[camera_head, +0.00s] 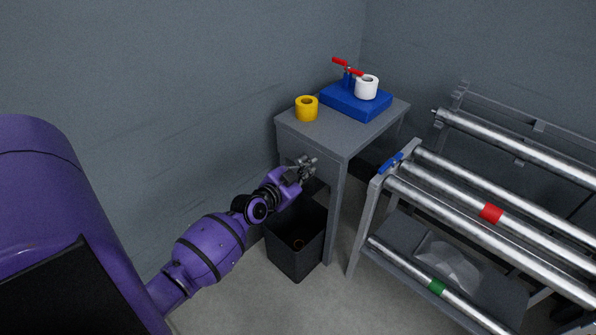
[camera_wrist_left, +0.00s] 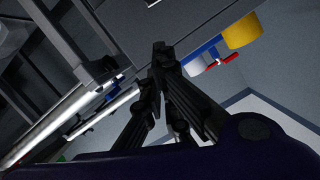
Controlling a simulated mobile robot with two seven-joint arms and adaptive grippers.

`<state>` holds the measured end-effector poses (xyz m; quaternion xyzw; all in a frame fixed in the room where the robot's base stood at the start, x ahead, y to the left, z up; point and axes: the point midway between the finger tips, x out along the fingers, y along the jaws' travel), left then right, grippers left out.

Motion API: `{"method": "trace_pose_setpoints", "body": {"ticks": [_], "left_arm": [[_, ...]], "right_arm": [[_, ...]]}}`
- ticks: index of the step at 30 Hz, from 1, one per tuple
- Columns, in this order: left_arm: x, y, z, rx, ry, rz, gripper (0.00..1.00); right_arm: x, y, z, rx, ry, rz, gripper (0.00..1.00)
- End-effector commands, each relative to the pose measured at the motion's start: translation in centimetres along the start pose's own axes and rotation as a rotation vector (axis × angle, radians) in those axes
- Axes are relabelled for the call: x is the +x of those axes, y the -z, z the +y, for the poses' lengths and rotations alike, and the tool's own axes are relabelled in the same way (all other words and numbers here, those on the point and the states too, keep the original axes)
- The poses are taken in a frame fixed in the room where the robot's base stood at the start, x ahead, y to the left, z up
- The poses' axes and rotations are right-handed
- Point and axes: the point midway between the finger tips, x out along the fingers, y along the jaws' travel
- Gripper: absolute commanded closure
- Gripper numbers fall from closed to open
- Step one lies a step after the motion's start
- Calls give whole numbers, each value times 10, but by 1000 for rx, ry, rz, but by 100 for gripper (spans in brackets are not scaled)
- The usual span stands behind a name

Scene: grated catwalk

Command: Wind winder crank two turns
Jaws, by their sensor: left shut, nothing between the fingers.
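The winder is a blue block (camera_head: 352,101) on the grey table, with a red crank (camera_head: 346,66) on a blue post and a white spool (camera_head: 367,87) beside it. In the left wrist view the red crank (camera_wrist_left: 225,61) shows beyond the fingers, small and partly hidden. My left gripper (camera_head: 306,166) is shut and empty. It is in front of the table's side, below the tabletop and apart from the winder. Its fingers come together in the left wrist view (camera_wrist_left: 162,50). My right gripper is not in view.
A yellow roll (camera_head: 306,108) stands on the front left of the grey table (camera_head: 328,136). A black bin (camera_head: 294,240) stands on the floor below my left gripper. A rack of metal pipes (camera_head: 470,205) fills the right side. Grey walls stand behind the table.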

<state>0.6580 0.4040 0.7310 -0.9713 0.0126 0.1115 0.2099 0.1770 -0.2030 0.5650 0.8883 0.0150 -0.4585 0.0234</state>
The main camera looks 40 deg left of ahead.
Motion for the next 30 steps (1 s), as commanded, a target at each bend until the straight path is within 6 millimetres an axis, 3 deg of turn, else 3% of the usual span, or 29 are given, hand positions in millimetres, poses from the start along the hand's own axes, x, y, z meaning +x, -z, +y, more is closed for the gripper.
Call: {"method": "trace_pose_setpoints", "body": {"ticks": [4,6,12,30], "left_arm": [[30,-5,1,1,-2,-3,100],[30,-22,2,5,-2,-7,100],[34,-38,1,3,-2,-3,100],[35,-38,5,17,4,0,100]], "right_arm": [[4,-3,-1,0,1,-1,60],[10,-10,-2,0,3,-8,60],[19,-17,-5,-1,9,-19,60],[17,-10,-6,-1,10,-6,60]]}}
